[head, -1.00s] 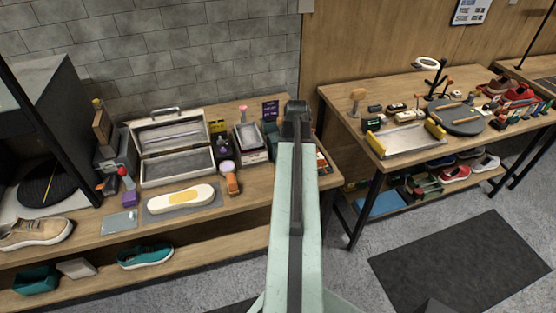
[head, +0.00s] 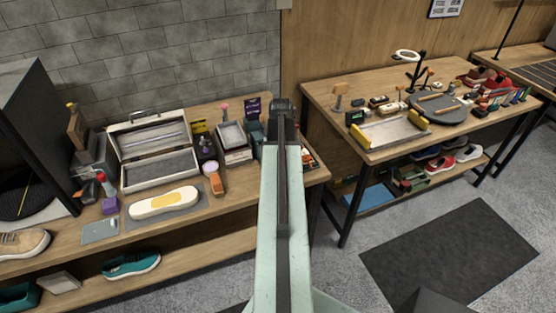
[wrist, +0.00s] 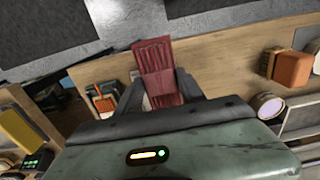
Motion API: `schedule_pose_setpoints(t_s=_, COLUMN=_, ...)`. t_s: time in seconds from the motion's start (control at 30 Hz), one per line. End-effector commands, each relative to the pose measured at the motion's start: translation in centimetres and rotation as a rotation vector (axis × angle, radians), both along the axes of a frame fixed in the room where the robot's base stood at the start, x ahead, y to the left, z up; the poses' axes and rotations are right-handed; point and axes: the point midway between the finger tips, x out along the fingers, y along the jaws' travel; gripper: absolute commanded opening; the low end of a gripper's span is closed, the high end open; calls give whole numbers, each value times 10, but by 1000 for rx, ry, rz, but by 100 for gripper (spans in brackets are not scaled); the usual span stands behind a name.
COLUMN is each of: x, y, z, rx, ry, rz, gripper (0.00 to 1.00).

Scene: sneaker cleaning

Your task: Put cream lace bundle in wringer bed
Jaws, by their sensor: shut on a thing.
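My gripper (wrist: 160,78) is in the wrist view, its two dark fingers closed on a dark red, ribbed block-like piece (wrist: 155,62). In the head view my arm hides the gripper and what it holds. I cannot make out a cream lace bundle in either view. A pale flat tray with yellow ends (head: 390,132) on the right table may be the wringer bed, but I cannot tell for certain. My gripper is apart from it, near the right end of the left bench.
The left bench (head: 265,190) holds an open case (head: 155,170), a cream sole (head: 163,203) on a grey mat and an orange brush (head: 215,182). The right table (head: 335,100) carries a round dark turntable (head: 440,108).

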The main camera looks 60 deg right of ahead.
Motion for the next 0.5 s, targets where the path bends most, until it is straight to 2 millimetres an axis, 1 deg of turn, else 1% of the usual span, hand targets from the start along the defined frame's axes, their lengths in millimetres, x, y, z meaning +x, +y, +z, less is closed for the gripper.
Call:
schedule_pose_setpoints(t_s=0.03, x=14, y=-18, z=-3, rx=0, ry=0, rz=1, gripper=1)
schedule_pose_setpoints(t_s=0.1, x=27, y=-33, z=-5, rx=0, ry=0, rz=0, gripper=1)
schedule_pose_setpoints(t_s=0.2, x=40, y=-49, z=-7, rx=0, ry=0, rz=-1, gripper=1)
schedule_pose_setpoints(t_s=0.3, x=47, y=-56, z=-7, rx=0, ry=0, rz=-2, gripper=1)
schedule_pose_setpoints(t_s=0.5, x=50, y=-59, z=-7, rx=0, ry=0, rz=-2, gripper=1)
